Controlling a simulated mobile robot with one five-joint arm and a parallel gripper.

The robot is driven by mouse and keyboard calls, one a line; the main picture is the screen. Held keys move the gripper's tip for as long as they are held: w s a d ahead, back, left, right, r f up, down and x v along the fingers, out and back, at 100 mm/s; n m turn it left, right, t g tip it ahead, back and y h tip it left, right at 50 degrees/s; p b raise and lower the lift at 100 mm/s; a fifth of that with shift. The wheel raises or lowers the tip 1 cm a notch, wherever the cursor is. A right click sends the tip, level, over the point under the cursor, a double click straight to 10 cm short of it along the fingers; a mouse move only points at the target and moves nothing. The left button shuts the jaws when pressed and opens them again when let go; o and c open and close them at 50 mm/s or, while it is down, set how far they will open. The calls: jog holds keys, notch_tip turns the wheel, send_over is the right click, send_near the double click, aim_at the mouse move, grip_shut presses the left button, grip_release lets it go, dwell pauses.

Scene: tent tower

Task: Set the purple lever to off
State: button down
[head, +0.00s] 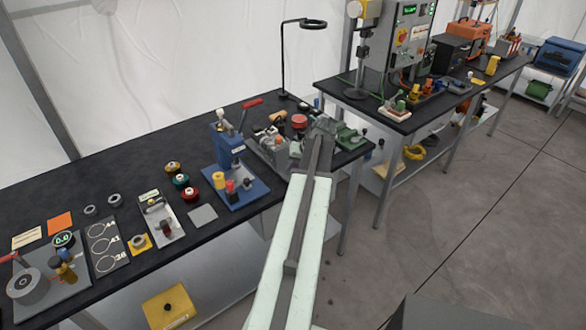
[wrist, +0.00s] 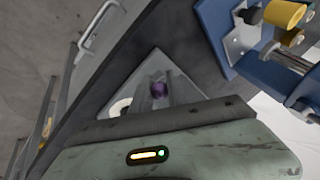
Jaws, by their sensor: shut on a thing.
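In the head view my gripper (head: 321,128) is over the right end of the near black bench, and my arm hides the lever there.
A blue press (head: 232,165) stands left of my arm; its blue frame (wrist: 245,45) fills the wrist view's upper right. A green vise (head: 349,138) is close on the right. A lamp (head: 284,60) rises behind. Open floor (head: 450,215) lies right of the near bench.

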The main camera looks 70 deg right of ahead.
jog(key=shift+w+d+r+g+y+p, duration=0.4)
jog(key=shift+g+p, duration=0.2)
jog(key=shift+p, duration=0.3)
jog(key=shift+w+d+r+g+y+p, duration=0.15)
jog(key=shift+w+g+y+p, duration=0.15)
jog(key=shift+g+p, duration=0.3)
jog(key=g, duration=0.1)
jog(key=y, duration=0.1)
jog(key=g, duration=0.1)
jog(key=shift+w+d+g+y+p, duration=0.25)
jog(key=shift+w+g+y+p, duration=0.05)
jog(key=shift+w, duration=0.05)
jog(key=shift+w+g+y, duration=0.2)
jog(key=shift+g+y, duration=0.3)
jog(key=shift+g, duration=0.2)
jog(key=c, duration=1.3)
grip_release()
jog(key=shift+w, duration=0.1)
